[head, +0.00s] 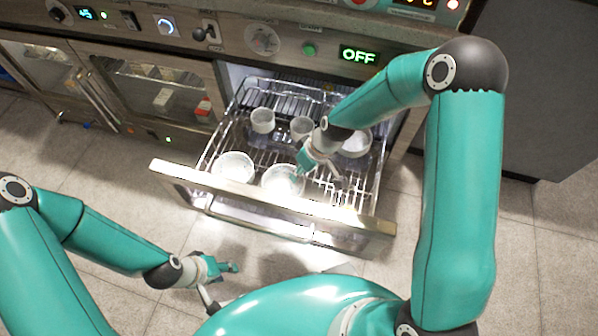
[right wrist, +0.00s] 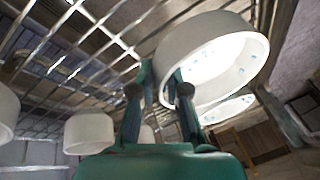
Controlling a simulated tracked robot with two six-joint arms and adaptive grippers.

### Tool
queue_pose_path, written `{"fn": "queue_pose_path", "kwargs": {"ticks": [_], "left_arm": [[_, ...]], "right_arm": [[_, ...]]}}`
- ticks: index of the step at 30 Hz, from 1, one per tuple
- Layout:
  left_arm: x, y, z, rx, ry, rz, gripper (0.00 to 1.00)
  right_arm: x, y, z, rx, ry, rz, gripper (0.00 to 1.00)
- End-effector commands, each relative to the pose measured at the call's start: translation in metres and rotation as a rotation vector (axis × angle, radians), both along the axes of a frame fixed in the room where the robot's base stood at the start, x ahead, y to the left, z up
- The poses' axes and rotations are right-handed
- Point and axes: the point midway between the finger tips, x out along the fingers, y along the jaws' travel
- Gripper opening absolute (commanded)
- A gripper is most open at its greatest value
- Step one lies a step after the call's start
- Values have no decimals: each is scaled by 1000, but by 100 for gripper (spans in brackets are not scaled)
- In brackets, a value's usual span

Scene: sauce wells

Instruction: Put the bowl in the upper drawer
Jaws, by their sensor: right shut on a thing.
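A white bowl (head: 283,181) is at the front middle of a pulled-out drawer with a wire rack (head: 330,192). My right gripper (head: 303,162) reaches down into the drawer from the right. In the right wrist view its fingers (right wrist: 163,90) are shut on the near wall of this bowl (right wrist: 208,50), which looks tilted there. Whether the bowl touches the rack is unclear. My left gripper (head: 218,283) is open and empty, low in front of the drawer. I cannot tell from the view whether this drawer is the upper one.
A second white bowl (head: 233,168) stands left of the held one, and another (head: 356,143) is at the right back. White cups (head: 262,120) (head: 301,127) stand at the back of the rack. The drawer front (head: 270,203) edges the rack. Tiled floor in front is clear.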

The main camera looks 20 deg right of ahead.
Motion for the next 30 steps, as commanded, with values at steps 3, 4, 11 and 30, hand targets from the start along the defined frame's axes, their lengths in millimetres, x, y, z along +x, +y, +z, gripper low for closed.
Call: {"fn": "queue_pose_path", "kwargs": {"ticks": [3, 4, 11, 30], "left_arm": [[0, 0, -3, 0, 0, 0, 40], [0, 0, -2, 0, 0, 0, 40], [0, 0, -2, 0, 0, 0, 40], [0, 0, 19, 0, 0, 0, 40]], "right_arm": [[0, 0, -3, 0, 0, 0, 16], [0, 0, -2, 0, 0, 0, 21], [0, 0, -2, 0, 1, 0, 39], [-6, -21, 61, 0, -3, -1, 39]]}}
